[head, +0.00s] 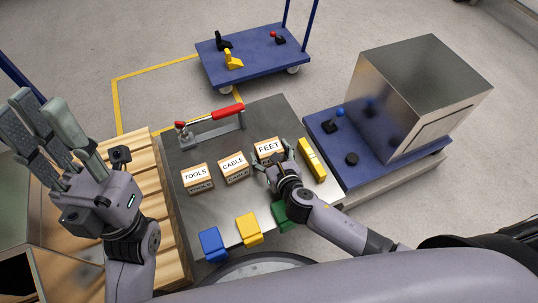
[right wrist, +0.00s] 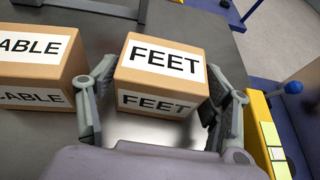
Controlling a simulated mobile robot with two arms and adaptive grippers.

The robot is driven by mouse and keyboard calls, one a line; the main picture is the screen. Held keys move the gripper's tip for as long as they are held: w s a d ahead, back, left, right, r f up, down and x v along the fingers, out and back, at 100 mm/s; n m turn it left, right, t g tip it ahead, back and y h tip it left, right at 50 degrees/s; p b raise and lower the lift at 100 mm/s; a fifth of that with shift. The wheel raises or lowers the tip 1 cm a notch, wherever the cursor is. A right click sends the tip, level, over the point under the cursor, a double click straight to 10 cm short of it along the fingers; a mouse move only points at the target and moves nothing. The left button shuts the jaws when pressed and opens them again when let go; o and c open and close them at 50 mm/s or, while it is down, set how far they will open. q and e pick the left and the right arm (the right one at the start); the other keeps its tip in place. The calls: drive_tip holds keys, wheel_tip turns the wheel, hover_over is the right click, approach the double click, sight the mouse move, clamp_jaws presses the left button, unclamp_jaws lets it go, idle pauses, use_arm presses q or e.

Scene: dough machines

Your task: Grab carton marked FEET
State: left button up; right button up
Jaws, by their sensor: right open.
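The carton marked FEET (head: 268,147) stands on the grey table (head: 205,222), the rightmost of three cartons. In the right wrist view the FEET carton (right wrist: 163,75) sits between the two fingers of my right gripper (right wrist: 158,115). The gripper is open, with a gap at the right finger; whether the left finger touches the carton is hard to tell. In the head view my right gripper (head: 275,168) is at the carton's near side. My left gripper (head: 55,140) is raised at the left, away from the cartons, with its fingers spread.
The CABLE carton (head: 233,166) stands close left of FEET, and the TOOLS carton (head: 197,178) is farther left. A yellow item (head: 312,160) is close on the right. A red-handled clamp (head: 215,118) lies behind. Blue (head: 213,245), yellow (head: 249,229) and green (head: 283,214) pieces line the near edge.

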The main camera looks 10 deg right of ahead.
drive_tip(key=shift+w+a+f, duration=0.1)
drive_tip(key=shift+w+f, duration=0.05)
drive_tip(key=shift+w, duration=0.35)
drive_tip(key=shift+c, duration=0.4)
drive_tip(key=c, duration=1)
